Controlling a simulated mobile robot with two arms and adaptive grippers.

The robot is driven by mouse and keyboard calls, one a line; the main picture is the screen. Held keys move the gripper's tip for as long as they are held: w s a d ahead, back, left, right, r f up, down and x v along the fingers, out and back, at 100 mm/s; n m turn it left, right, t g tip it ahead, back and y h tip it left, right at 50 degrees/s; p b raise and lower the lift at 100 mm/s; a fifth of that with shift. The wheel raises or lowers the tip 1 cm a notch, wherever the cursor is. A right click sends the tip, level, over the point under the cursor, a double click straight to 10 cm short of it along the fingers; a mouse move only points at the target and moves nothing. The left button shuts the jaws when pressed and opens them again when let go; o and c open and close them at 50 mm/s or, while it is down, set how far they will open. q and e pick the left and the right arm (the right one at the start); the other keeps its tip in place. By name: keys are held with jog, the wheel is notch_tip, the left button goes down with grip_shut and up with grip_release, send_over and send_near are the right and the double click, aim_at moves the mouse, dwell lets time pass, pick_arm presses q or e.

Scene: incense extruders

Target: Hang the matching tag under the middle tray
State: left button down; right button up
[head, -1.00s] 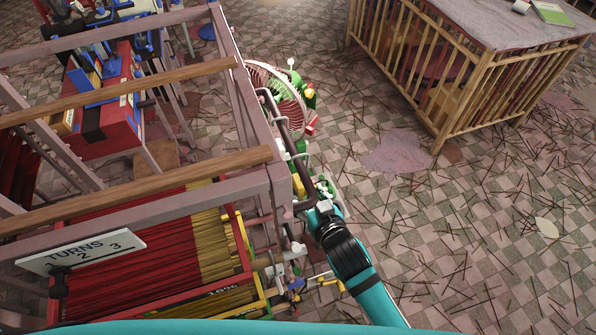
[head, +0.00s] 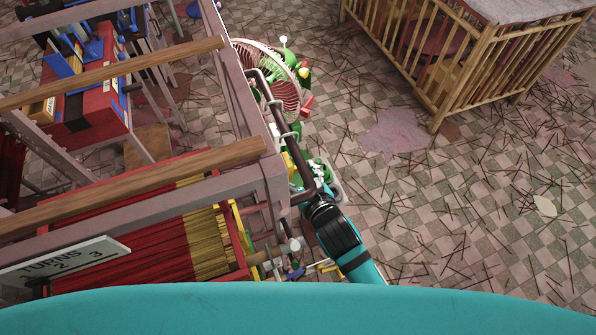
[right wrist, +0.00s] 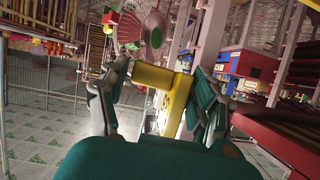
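The rack's trays hold red and yellow incense sticks (head: 150,235) at the lower left of the head view. I cannot tell which tray is the middle one, and I make out no tag for certain. My right gripper (head: 318,205) is beside the rack's right end, its fingers largely hidden in the head view. In the right wrist view its fingers (right wrist: 160,78) stand wide apart. A yellow T-shaped piece (right wrist: 160,78) shows between or just beyond them; whether they touch it is unclear. My left gripper is not in view.
A white sign reading TURNS (head: 65,262) is at the lower left. Wooden rails (head: 130,185) cross the rack. A fan (head: 268,75) and small green and red items stand beyond my right gripper. A slatted wooden stand (head: 450,70) is at upper right. Sticks litter the open tiled floor.

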jog(key=shift+o, duration=0.9)
jog(key=shift+s+d+r, duration=0.1)
jog(key=shift+s, duration=0.05)
jog(key=shift+r, duration=0.1)
pick_arm(q)
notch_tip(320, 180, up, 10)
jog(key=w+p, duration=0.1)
jog(key=p, duration=0.9)
pick_arm(e)
jog(key=v, duration=1.7)
jog(key=shift+d, duration=0.25)
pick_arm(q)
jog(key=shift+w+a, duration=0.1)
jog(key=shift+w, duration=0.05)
pick_arm(e)
jog(key=shift+s+f, duration=0.1)
jog(key=shift+f, duration=0.1)
